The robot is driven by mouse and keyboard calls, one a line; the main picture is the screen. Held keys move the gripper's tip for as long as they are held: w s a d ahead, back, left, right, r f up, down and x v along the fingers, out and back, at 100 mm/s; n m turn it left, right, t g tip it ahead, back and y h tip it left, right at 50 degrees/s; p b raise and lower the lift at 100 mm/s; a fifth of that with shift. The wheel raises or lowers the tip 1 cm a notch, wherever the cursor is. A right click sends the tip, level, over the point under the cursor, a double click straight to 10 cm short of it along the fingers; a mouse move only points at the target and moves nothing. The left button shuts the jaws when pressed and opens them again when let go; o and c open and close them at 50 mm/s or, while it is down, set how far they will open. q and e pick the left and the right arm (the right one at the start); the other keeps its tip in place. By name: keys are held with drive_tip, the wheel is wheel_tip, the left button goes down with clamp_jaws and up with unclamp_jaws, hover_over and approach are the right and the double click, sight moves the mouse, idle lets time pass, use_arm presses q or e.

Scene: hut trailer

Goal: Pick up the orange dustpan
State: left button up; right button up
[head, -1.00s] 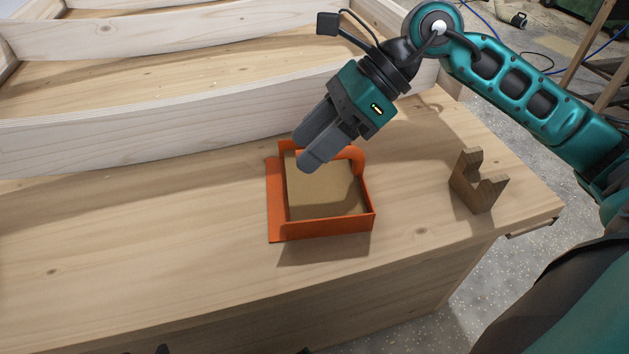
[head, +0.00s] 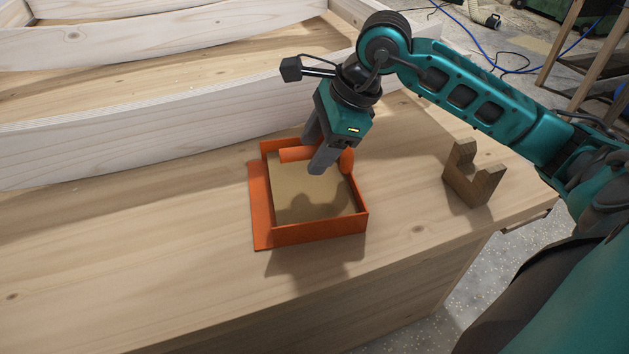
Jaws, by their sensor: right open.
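The orange dustpan (head: 318,230) sits on the wooden workbench near the middle of the head view. It is box-shaped with low walls, and its inside floor is tan. An orange bar, apparently its handle (head: 293,155), runs along its far side. My right gripper (head: 314,158) points down over this far side and is open. One finger is in front of the bar and the other behind it; I cannot tell whether either touches. The gripper hides part of the bar. My left gripper is not in view.
A notched wooden block (head: 470,182) stands to the right of the dustpan. Pale curved wooden ribs (head: 190,100) rise behind it. The workbench (head: 120,260) is clear to the left and in front, and its right edge drops to the floor.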

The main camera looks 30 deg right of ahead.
sight(310, 189)
drive_tip(key=shift+x, duration=1.7)
drive_tip(key=shift+d, duration=0.15)
drive_tip(key=shift+f+b, duration=0.3)
drive_tip(key=shift+b, duration=0.3)
drive_tip(key=shift+c, duration=0.2)
clamp_jaws()
